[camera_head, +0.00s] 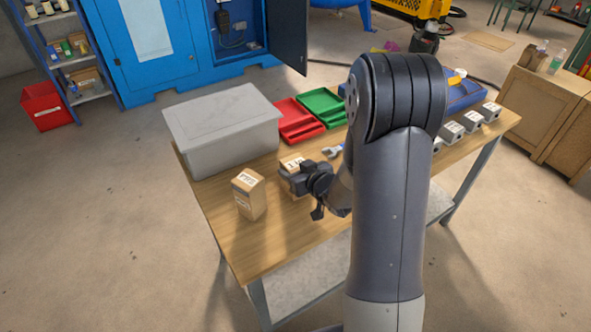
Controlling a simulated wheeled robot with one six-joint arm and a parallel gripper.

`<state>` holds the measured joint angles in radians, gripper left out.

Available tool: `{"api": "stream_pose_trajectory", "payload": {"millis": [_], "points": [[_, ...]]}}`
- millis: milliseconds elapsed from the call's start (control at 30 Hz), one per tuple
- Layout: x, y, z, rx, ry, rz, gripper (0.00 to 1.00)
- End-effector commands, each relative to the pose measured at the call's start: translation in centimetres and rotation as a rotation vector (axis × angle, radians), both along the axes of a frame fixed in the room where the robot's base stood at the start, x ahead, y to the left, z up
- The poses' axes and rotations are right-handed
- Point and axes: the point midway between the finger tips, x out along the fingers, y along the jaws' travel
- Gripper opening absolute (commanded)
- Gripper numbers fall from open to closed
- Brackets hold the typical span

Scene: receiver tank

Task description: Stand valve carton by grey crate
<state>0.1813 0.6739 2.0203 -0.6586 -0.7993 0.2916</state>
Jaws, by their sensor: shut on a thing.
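A grey crate (230,150) with a closed lid stands at the left end of the wooden table. A brown carton (291,161) with a white label is in my gripper (298,180), just right of the crate's front right corner. My gripper is shut on it and hides much of its lower part. I cannot tell whether this carton touches the table. A second brown carton (249,196) with a label stands upright and apart, in front of the crate. The labels are too small to read, so I cannot tell by name which one is the valve carton.
Red (297,119) and green (322,105) trays lie right of the crate. A blue-handled tool (333,151) lies behind my gripper. Several grey blocks (472,121) line the table's right side, with a blue tray (466,95) behind.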

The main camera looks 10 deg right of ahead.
Motion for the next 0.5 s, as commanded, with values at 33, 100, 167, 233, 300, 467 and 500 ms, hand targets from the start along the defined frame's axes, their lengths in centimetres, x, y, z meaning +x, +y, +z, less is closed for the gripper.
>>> {"api": "stream_pose_trajectory", "payload": {"millis": [33,100,167,233,300,467,500], "points": [[0.06,0.0,0.09,0.0,-0.003,0.0,0.2],[0.06,-0.01,0.13,0.0,-0.004,-0.001,0.2],[0.06,-0.01,0.14,0.0,-0.004,0.0,0.2],[0.06,-0.01,0.08,0.0,-0.003,0.0,0.2],[0.06,0.0,-0.18,0.0,-0.003,0.0,0.2],[0.01,-0.01,-0.23,0.0,-0.001,0.0,0.65],[0.01,-0.01,-0.23,0.0,-0.001,0.0,0.69]]}}
